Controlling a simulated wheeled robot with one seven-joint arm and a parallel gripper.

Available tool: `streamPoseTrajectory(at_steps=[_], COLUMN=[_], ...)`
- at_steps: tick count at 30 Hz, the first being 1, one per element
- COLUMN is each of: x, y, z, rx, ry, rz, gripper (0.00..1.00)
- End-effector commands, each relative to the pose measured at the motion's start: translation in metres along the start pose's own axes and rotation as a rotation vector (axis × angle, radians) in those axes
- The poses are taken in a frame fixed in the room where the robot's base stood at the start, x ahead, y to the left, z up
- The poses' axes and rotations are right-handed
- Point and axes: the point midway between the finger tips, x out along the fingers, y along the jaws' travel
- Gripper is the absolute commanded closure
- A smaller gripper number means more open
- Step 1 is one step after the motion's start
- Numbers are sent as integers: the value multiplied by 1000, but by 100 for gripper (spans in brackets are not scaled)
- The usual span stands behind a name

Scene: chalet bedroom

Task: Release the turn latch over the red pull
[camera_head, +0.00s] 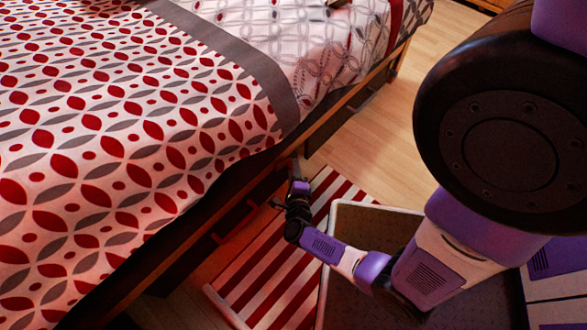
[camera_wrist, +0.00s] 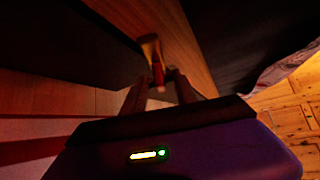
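In the wrist view the turn latch (camera_wrist: 150,48), a small tan piece with a red lower part, hangs by the wooden bed rail (camera_wrist: 182,40). My gripper (camera_wrist: 159,78) is open, one finger on each side of the latch's lower end. I cannot tell whether either finger touches it. In the head view my gripper (camera_head: 284,203) is low beside the bed's side, and the latch is too small or hidden to make out.
The bed (camera_head: 120,130) with a red and grey patterned cover fills the left. A red and white striped rug (camera_head: 270,285) lies on the floor beside it. Bare wooden floor (camera_head: 385,120) is free toward the bed's far end. The bed's dark underside overhangs close above my gripper.

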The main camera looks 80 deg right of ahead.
Motion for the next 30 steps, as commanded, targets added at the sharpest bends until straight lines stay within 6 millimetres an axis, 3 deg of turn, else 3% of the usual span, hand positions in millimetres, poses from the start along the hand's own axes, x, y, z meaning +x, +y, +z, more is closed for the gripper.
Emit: streamPoseTrajectory(at_steps=[5, 14, 19, 30], x=[15, 16, 16, 18], y=[1, 0, 0, 1], z=[0, 0, 0, -2], rx=[0, -1, -1, -78], ry=[0, 0, 0, -1], rz=[0, 0, 1, -76], gripper=[65, 65, 99, 100])
